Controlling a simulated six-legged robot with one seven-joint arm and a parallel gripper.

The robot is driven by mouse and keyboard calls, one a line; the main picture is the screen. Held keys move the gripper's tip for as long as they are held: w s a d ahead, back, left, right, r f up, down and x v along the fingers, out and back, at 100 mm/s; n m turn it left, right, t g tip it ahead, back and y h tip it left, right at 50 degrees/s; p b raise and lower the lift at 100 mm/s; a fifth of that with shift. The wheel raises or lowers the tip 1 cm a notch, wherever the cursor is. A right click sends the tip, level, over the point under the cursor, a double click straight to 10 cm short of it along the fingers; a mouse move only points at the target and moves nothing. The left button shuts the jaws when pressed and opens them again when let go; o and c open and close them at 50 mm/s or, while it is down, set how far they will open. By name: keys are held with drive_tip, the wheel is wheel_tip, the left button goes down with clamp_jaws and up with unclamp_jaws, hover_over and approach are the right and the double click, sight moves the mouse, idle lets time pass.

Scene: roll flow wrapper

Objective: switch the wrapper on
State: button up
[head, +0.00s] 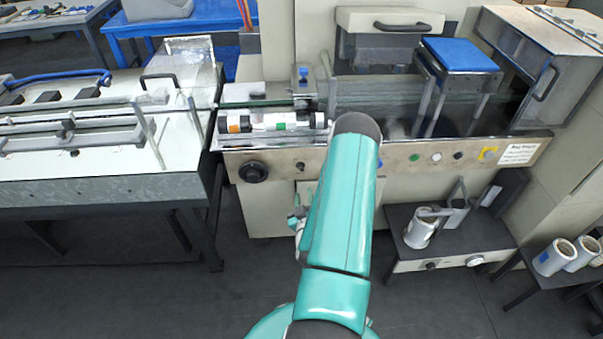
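The wrapper's control panel (520,143) is a long metal strip along the front of the beige machine. It carries a large black knob (253,172) at the left and a small dark knob (300,166) nearer the middle. Right of my arm are a green button (415,157), a white button (437,157), a dark button (458,155) and a yellow-backed control (488,154). My teal arm rises across the middle and covers part of the panel. Small parts beside it, below the panel, may belong to my wrist; my gripper's fingers are hidden.
A feed conveyor table (100,190) stands at the left. A low black stand (455,243) holding a white roll (420,230) sits below the panel at the right. More rolls (553,258) rest on a bench at the far right. Dark floor is open at the front left.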

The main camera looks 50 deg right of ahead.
sight(301, 170)
drive_tip(key=x, duration=1.1)
drive_tip(key=shift+w+d, duration=0.1)
drive_tip(key=shift+w, duration=0.1)
clamp_jaws()
